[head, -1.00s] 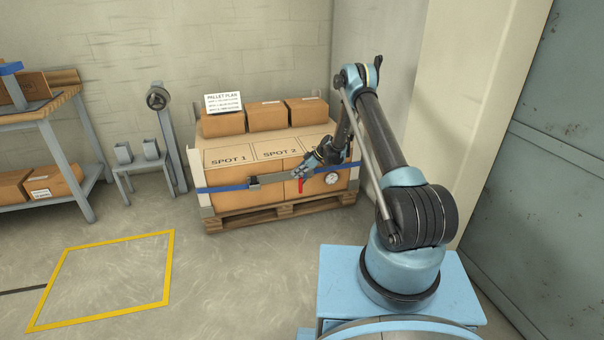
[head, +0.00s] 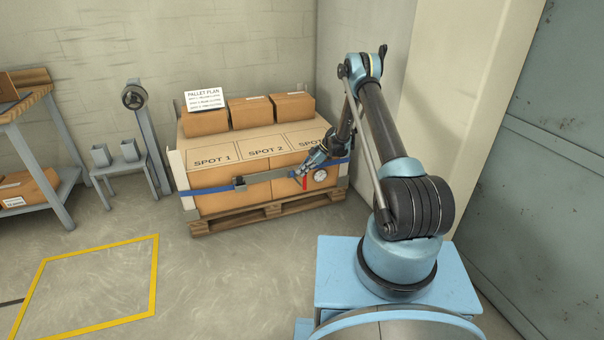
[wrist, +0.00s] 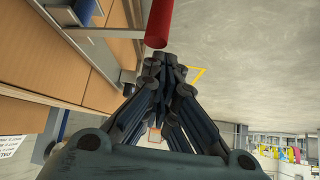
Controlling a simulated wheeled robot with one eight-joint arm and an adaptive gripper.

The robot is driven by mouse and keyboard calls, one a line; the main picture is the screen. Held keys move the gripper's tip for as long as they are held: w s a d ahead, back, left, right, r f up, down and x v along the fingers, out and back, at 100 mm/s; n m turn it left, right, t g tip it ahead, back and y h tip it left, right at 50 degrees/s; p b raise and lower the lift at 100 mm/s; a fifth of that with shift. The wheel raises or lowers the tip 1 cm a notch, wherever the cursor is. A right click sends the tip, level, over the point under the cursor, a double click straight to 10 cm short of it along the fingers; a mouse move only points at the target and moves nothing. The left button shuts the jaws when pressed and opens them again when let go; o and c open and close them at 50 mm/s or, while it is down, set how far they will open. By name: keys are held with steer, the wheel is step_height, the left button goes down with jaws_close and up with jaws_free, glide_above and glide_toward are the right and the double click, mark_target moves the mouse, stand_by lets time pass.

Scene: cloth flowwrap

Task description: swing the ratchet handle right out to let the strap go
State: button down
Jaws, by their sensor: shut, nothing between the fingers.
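The blue strap (head: 208,190) runs round the front of the boxed pallet load. The ratchet's grey buckle (head: 240,183) sits on it, and a long grey handle (head: 270,176) reaches right from there to a red grip (head: 304,183). In the wrist view the grey handle (wrist: 88,32) crosses at top left and the red grip (wrist: 159,22) hangs just beyond my fingertips. My gripper (head: 299,172) is at the handle's right end; in the wrist view its fingers (wrist: 162,60) are together and empty. I cannot tell whether they touch the grip.
The carton load stands on a wooden pallet (head: 265,211) beside the wall. A small grey stand (head: 125,166) and a workbench (head: 30,105) are to the left. The floor in front is clear, with a yellow outline (head: 154,275).

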steer(key=shift+w+d, duration=0.7)
steer(key=shift+d, duration=0.15)
steer(key=shift+w+d, duration=0.65)
steer(key=shift+d, duration=0.2)
steer(key=shift+w, duration=0.1)
